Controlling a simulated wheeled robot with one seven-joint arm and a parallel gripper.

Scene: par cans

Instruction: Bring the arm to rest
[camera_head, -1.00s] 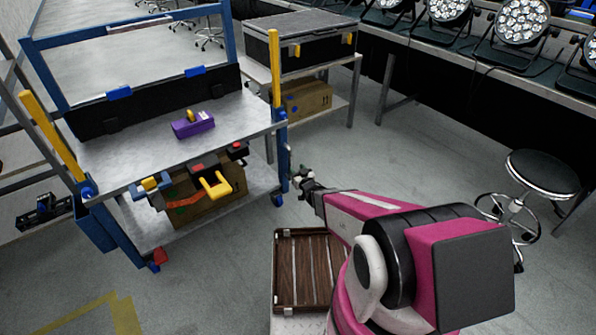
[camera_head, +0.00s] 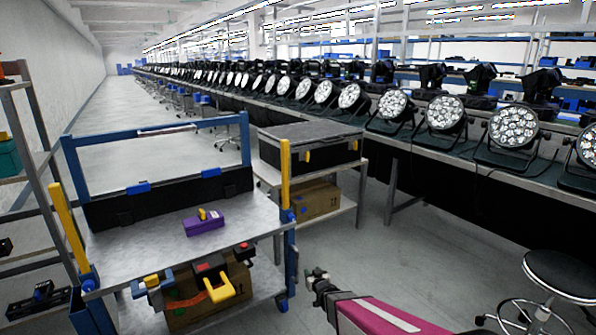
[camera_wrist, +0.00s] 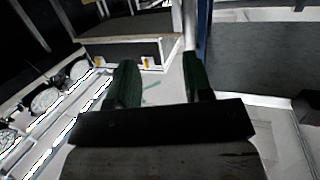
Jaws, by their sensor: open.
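My gripper (camera_head: 318,278) is at the bottom middle of the head view, in front of and to the right of the blue-framed cart (camera_head: 262,218). It holds nothing that I can see. In the wrist view my gripper (camera_wrist: 158,82) shows two dark green fingers spread apart, with bare floor and a black case (camera_wrist: 125,52) beyond them. My pink and white arm reaches in from the bottom edge of the head view, and most of it is out of frame.
A purple tool (camera_head: 204,222) lies on the cart top. A black case (camera_head: 310,146) rests on a side table behind it. Par lights (camera_head: 513,126) line a long bench at the right. A black stool (camera_head: 562,276) stands at lower right. Floor between is clear.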

